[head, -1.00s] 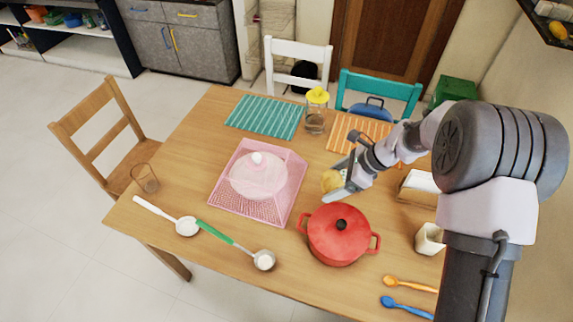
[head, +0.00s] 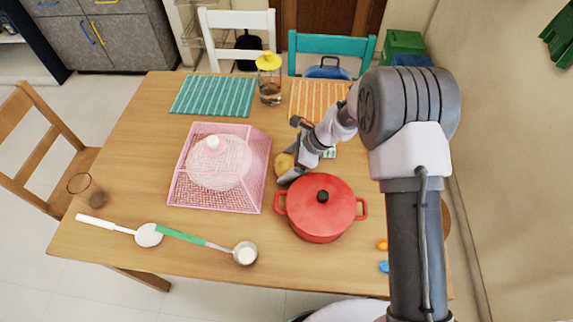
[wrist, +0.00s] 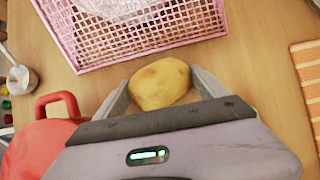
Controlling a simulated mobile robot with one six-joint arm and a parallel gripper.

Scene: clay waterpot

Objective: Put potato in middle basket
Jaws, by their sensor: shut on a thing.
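A yellow-brown potato (wrist: 160,84) is between the two fingers of my gripper (wrist: 163,88) in the wrist view. My gripper is shut on it. In the head view the potato (head: 285,163) shows at the tip of my gripper (head: 288,168), over the table between the pink mesh basket and the red pot. The pink basket (head: 256,172) stands to the left of the gripper, with a pale domed mesh piece with a knob inside it. The basket also shows ahead of the potato in the wrist view (wrist: 85,50). I cannot tell a middle basket here.
A lidded red pot (head: 322,222) stands close by my gripper. A glass jar with a yellow lid (head: 269,82) stands by striped mats at the back. A ladle (head: 244,253), white spoon (head: 148,235) and glass (head: 86,191) lie or stand at the front left.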

